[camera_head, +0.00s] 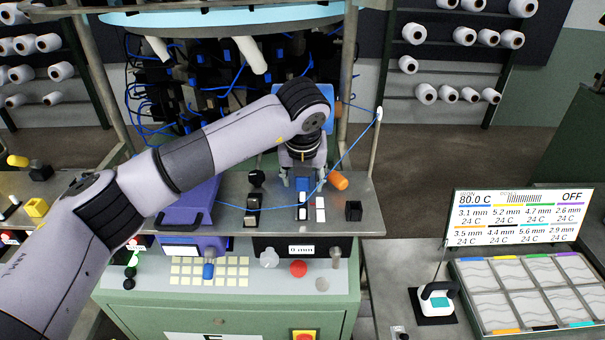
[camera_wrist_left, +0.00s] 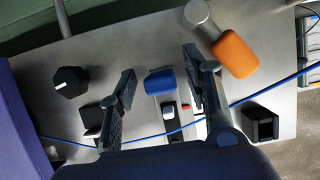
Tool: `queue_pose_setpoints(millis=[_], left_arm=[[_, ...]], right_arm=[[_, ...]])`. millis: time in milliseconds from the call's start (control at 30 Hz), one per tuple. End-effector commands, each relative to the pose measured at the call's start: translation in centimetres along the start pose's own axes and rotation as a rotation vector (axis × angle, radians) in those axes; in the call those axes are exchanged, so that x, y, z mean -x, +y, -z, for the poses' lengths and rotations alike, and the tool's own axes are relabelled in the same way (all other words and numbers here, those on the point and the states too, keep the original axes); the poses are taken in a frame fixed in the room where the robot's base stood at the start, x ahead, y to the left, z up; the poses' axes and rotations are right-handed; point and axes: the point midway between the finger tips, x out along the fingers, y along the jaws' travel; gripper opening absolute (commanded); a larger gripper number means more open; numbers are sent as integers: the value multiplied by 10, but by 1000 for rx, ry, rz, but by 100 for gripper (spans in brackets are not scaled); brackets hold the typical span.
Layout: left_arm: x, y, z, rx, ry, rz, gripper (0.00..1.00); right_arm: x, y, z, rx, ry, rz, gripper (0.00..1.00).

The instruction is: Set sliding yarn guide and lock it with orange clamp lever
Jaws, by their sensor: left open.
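The sliding yarn guide looks like the blue block on a light rail (camera_head: 302,198); the block (camera_wrist_left: 160,81) shows clearly in the left wrist view. The orange clamp lever (camera_head: 338,180) stands just right of the rail and also shows in the left wrist view (camera_wrist_left: 235,53), on a grey metal pivot. My left gripper (camera_head: 303,180) points down over the rail. Its fingers (camera_wrist_left: 159,68) are open, one on each side of the blue block, with visible gaps in the wrist view. Contact is not seen. My right gripper is not in view.
A blue yarn (camera_head: 352,150) runs from a post eyelet down across the metal shelf (camera_head: 370,222). Black blocks (camera_head: 353,211) and a black knob (camera_wrist_left: 71,82) flank the rail. A purple box (camera_head: 190,207) is at left. A display (camera_head: 515,217) and sample tray (camera_head: 480,312) stand at right.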

Motion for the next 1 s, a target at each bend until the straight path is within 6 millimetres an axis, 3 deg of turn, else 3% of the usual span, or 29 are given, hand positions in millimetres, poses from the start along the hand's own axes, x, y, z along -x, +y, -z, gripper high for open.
queue_pose_setpoints(millis=[133, 800, 1000], left_arm=[[0, 0, 0, 0, 0, 0, 45], [1, 0, 0, 0, 0, 0, 0], [1, 0, 0, 0, 0, 0, 0]], right_arm=[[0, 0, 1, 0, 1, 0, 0], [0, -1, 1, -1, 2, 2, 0], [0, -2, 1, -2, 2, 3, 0]])
